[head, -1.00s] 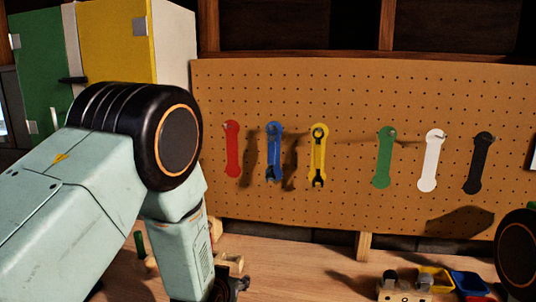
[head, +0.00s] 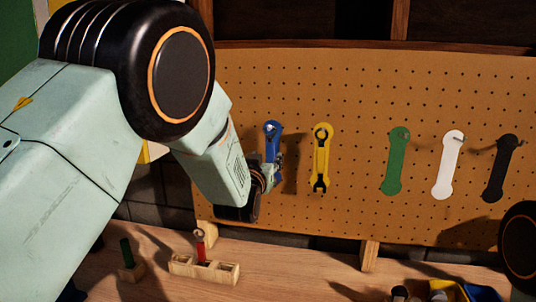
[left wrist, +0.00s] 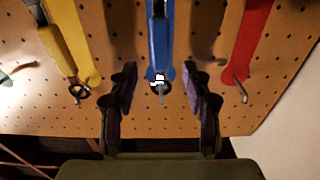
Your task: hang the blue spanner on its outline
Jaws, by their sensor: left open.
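The blue spanner (head: 272,135) hangs upright on the pegboard over its blue outline, its ring end at the peg; the lower part is hidden behind my left gripper in the head view. In the left wrist view the blue spanner (left wrist: 160,40) runs down the middle, with a bright glint where the peg meets its end. My left gripper (head: 271,170) is at the spanner's lower part. In the left wrist view the fingers of my left gripper (left wrist: 160,85) are open, one on each side of the blue shape, with gaps showing. My right gripper is out of view.
The yellow spanner (head: 321,160) hangs right of the blue one. Green (head: 396,165), white (head: 448,170) and black (head: 501,170) outlines are further right. The red outline (left wrist: 252,45) shows in the wrist view. A wooden block (head: 204,268) and small bins (head: 480,291) stand on the bench.

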